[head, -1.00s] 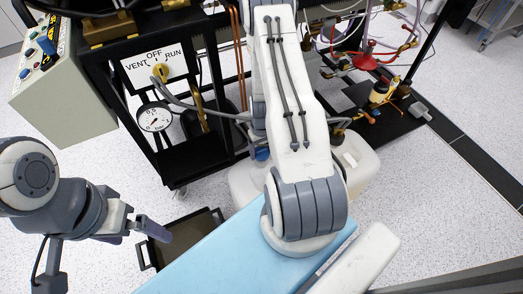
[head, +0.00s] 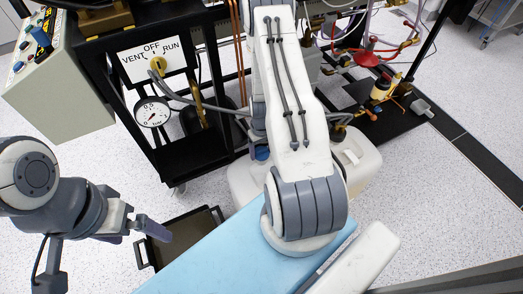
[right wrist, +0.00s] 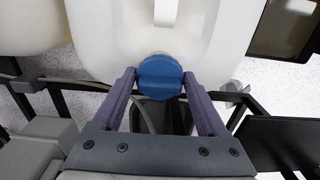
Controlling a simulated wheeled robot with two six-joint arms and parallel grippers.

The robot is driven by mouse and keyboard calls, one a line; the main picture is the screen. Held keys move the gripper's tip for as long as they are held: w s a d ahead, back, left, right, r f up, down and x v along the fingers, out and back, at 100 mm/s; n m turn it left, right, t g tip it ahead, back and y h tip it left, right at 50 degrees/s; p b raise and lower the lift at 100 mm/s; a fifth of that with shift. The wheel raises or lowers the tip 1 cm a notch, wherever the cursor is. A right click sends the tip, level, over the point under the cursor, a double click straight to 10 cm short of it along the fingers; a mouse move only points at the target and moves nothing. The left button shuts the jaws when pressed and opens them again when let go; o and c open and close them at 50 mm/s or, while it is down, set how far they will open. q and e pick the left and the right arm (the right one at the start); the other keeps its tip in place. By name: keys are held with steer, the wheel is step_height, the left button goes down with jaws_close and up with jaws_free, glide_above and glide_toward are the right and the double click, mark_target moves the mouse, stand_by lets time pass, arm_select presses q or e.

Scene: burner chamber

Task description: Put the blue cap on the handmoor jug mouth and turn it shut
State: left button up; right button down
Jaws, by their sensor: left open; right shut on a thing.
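The blue cap (right wrist: 160,76) sits between the two purple fingers of my right gripper (right wrist: 158,85) in the right wrist view. The gripper is shut on it. The cap is at the mouth of a white jug (right wrist: 205,45); whether it is seated or threaded cannot be told. In the head view this jug (head: 242,182) is mostly behind my right arm, with a bit of the blue cap (head: 262,153) showing. My right fingers are hidden there. My left gripper (head: 147,230) is open and empty at the lower left, away from the jug.
A second white jug (head: 362,165) stands to the right of the first. A black rack with a VENT/OFF/RUN dial panel (head: 155,62) and a gauge (head: 152,112) stands behind. A dark tray (head: 200,222) lies on the floor near my left gripper.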

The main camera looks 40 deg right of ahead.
jaws_free()
step_height(320, 180, up, 10)
steer(key=p, duration=0.3)
steer(key=shift+r+p, duration=0.2)
steer(key=shift+p, duration=0.15)
steer(key=shift+f, duration=0.15)
step_height(320, 180, down, 10)
steer(key=b, duration=0.4)
steer(key=shift+f, duration=0.25)
steer(key=shift+r+p, duration=0.6)
steer(key=shift+p, duration=0.1)
steer(key=shift+r, duration=0.25)
